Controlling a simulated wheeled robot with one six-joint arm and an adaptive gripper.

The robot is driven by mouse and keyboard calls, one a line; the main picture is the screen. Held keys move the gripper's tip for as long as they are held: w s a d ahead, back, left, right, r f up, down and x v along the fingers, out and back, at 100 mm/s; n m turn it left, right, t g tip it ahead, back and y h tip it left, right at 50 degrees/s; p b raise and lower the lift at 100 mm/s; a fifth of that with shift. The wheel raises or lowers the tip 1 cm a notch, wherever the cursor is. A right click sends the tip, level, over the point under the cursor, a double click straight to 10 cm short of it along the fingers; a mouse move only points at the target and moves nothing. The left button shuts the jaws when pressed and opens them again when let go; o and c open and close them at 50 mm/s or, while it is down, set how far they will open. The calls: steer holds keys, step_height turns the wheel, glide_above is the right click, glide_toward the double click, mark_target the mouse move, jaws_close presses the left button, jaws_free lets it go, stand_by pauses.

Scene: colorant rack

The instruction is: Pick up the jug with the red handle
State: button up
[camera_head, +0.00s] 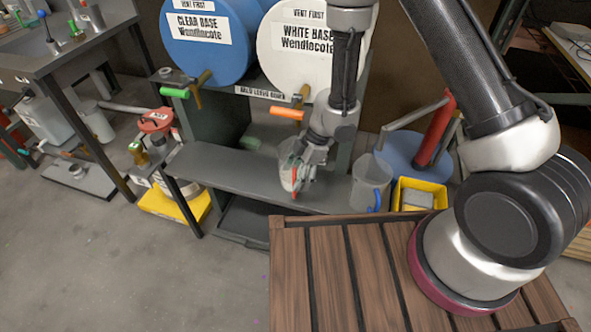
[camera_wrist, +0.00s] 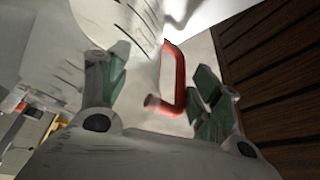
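The jug with the red handle (camera_head: 285,172) is a pale, translucent measuring jug standing on the grey shelf (camera_head: 225,172) below the drums. In the wrist view its body (camera_wrist: 128,30) with dark graduation marks fills the upper middle, and its red handle (camera_wrist: 179,82) points toward me. My gripper (camera_head: 305,167) is at the handle side of the jug and partly covers it. In the wrist view my gripper (camera_wrist: 158,88) is open, with green-padded fingers apart on either side of the handle. Whether a finger touches the handle I cannot tell.
A second clear jug with a blue handle (camera_head: 373,195) stands right of my gripper. A yellow bin (camera_head: 433,188) and a red cylinder (camera_head: 436,130) are further right. The blue drum (camera_head: 209,60) and white drum (camera_head: 300,62) sit above, with an orange tap (camera_head: 286,113) overhanging the shelf.

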jaws_close()
steer(key=shift+r, duration=0.15)
